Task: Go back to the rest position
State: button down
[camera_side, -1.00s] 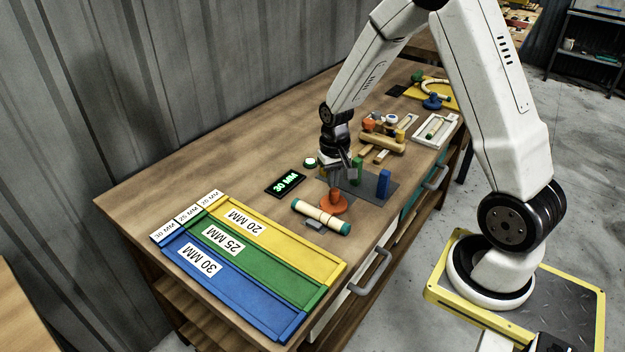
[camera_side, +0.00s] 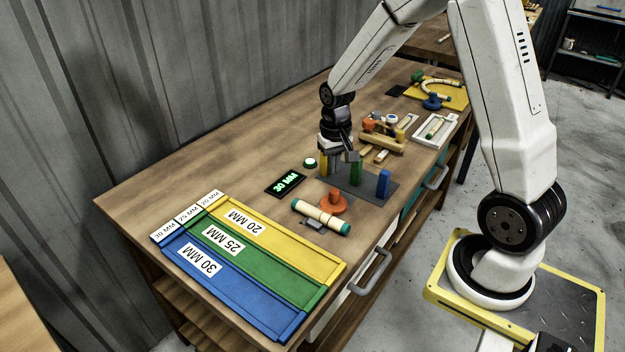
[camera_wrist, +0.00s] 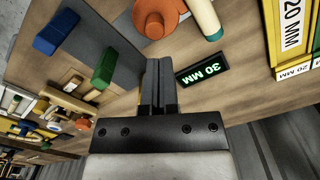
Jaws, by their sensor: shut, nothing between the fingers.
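My gripper (camera_side: 335,162) is shut and empty, above the far side of the dark plate with the coloured posts. In the wrist view the closed fingers of my gripper (camera_wrist: 159,75) point over the dark plate, beside the 30 MM display (camera_wrist: 201,69). The orange knobbed disc (camera_side: 333,203) stands on the bench in front of my gripper, apart from it. A cream rattan piece with green ends (camera_side: 321,217) lies next to the disc. A yellow post is partly hidden by my gripper in the side view.
Green (camera_side: 356,172) and blue (camera_side: 383,184) posts stand close to my gripper. Wooden fixtures (camera_side: 383,137) and a white tray (camera_side: 434,131) lie farther right. The yellow, green and blue bins (camera_side: 250,262) fill the left end. Free bench lies behind the display (camera_side: 285,182).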

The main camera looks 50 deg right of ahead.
jog(key=shift+r, duration=0.3)
jog(key=shift+a, duration=0.15)
jog(key=s+a+r+n+t, duration=0.2)
jog(key=s+a+n, duration=0.4)
jog(key=s+a, duration=0.3)
jog(key=a, duration=0.3)
jog(key=shift+s+r+t, duration=0.2)
jog(key=shift+s+t, duration=0.05)
jog(key=shift+t, duration=0.05)
